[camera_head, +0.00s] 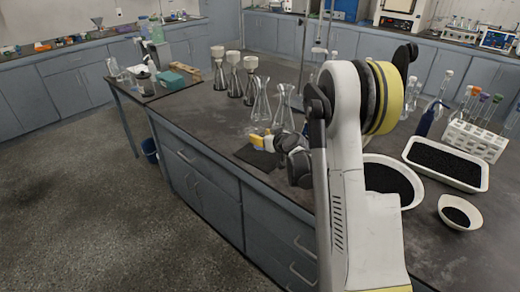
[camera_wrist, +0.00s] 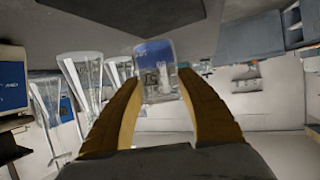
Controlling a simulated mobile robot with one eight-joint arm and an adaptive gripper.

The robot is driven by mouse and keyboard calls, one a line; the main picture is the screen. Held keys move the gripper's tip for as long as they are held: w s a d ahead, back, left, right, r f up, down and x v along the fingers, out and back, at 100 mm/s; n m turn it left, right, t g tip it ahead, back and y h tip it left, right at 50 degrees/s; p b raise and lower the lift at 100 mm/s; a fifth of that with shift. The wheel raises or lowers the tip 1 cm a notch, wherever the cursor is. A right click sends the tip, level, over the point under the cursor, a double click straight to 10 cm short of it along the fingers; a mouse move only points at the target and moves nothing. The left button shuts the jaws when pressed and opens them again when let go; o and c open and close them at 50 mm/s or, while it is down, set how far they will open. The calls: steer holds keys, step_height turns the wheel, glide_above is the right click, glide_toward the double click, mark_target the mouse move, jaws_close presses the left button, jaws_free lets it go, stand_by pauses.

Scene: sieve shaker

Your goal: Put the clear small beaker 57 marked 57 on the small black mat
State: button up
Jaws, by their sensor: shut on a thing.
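My gripper (camera_head: 258,140) is low over the bench near its front edge, at the small black mat (camera_head: 250,156). In the wrist view its two yellow-brown fingers (camera_wrist: 160,85) are shut on the clear small beaker (camera_wrist: 157,62), one on each side. The beaker is see-through; its number cannot be read. In the head view I cannot make the beaker out at the fingers. The black mat also shows in the wrist view (camera_wrist: 130,12), above the beaker in the picture. I cannot tell whether the beaker touches it.
Clear conical flasks (camera_head: 262,103) stand just behind my gripper, with several funnel-topped flasks further back. A white dish of black grains (camera_head: 416,192), a white tray (camera_head: 480,186), a small bowl (camera_head: 477,220) and a tube rack (camera_head: 474,141) are to the right.

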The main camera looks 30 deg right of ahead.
step_height(320, 180, down, 4)
steer(key=shift+w+f+b, duration=0.15)
steer(key=shift+b, duration=1.05)
steer(key=o, duration=1.2)
steer(key=shift+c, duration=0.2)
